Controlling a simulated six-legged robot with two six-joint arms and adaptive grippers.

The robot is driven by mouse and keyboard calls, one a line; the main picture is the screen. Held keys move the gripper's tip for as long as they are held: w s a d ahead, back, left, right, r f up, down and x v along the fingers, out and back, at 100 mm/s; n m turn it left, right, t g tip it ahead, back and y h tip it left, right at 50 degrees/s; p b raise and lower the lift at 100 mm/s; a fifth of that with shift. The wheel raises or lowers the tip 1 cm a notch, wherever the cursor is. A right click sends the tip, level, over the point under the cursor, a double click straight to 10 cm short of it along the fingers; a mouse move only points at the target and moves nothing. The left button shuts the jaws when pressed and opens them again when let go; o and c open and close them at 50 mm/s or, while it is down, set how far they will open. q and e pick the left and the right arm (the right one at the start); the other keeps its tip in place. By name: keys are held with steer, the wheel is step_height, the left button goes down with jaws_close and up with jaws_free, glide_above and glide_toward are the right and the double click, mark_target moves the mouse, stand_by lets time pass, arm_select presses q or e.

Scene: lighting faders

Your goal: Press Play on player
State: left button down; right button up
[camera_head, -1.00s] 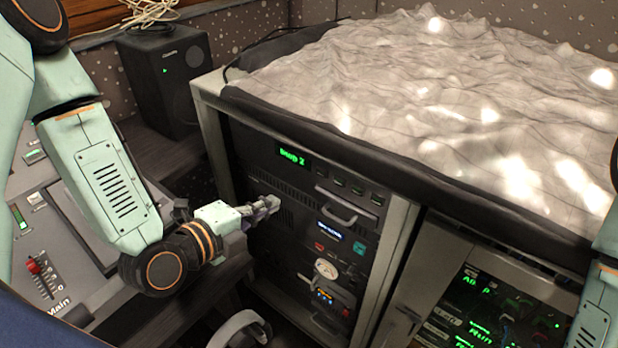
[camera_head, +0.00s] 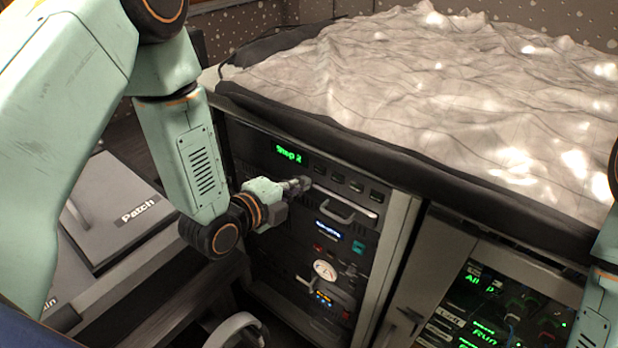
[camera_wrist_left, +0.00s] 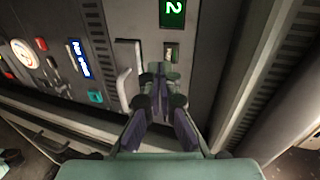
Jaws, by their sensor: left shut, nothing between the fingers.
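The rack (camera_head: 270,240) under the table holds a top panel with a green display reading "Step 2" (camera_head: 289,154) and a row of small dark buttons (camera_head: 340,182) to its right. I cannot read a Play label. My left gripper (camera_head: 305,184) is shut and empty, its tip in front of this panel, just below the left end of the row. In the left wrist view the fingertips (camera_wrist_left: 157,72) are near a small button (camera_wrist_left: 171,52) beside the display (camera_wrist_left: 172,13). Whether they touch the panel I cannot tell. My right gripper is out of view.
A bar handle (camera_head: 335,208) sticks out below the buttons. Lower are a blue display (camera_head: 329,230) and a round gauge (camera_head: 325,270). A rumpled pale terrain surface (camera_head: 430,90) with a dark padded rim tops the table. A "Patch" console (camera_head: 120,235) stands at left.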

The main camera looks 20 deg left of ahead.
mark_target(319, 171)
arm_select(q)
steer(key=shift+w+d, duration=0.3)
steer(key=shift+w, duration=0.55)
steer(key=shift+w+d, duration=0.3)
steer(key=shift+w, duration=0.5)
